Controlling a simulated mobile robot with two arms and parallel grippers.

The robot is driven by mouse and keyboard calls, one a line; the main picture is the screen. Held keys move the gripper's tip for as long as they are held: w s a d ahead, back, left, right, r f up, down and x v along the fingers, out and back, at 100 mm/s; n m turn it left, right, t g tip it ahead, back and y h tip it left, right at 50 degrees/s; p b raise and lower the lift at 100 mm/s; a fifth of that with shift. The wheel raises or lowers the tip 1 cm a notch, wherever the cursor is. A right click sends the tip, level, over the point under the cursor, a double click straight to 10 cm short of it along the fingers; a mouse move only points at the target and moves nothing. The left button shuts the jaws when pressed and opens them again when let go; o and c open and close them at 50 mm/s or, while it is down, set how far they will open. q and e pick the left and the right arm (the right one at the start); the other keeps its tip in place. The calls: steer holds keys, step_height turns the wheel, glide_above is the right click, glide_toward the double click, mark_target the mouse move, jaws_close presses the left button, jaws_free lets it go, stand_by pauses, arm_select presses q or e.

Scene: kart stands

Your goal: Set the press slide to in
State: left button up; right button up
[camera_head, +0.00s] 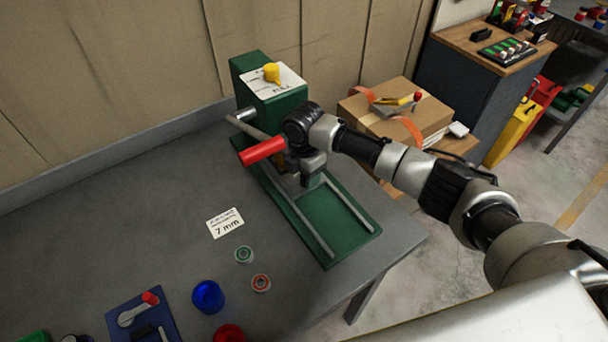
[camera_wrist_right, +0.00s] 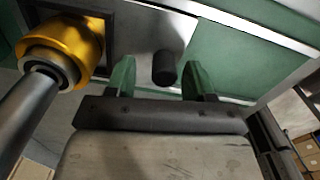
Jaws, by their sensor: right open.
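The green press (camera_head: 268,80) stands on the grey bench, with a yellow knob on its top and a red-handled lever (camera_head: 262,151) at its side. Its green base (camera_head: 345,226) carries two rails. In the right wrist view, the slide (camera_wrist_right: 150,24) is a grey metal plate with a dark round knob (camera_wrist_right: 164,68). My right gripper (camera_wrist_right: 160,80) is open, its two green fingertips on either side of that knob, with gaps visible; I cannot tell if either touches it. In the head view, my right arm hides most of the slide. My left gripper is not in view.
A brass collar on a rod (camera_wrist_right: 62,50) is close to the left of my right gripper. A white "7 mm" card (camera_head: 225,223), two small rings and a blue cup (camera_head: 208,296) lie on the bench. A cardboard box (camera_head: 400,112) is behind my right arm.

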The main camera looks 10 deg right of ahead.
step_height(320, 180, up, 10)
steer(key=b, duration=0.1)
steer(key=shift+f+b, duration=0.15)
steer(key=shift+b, duration=0.2)
steer(key=shift+f, duration=0.1)
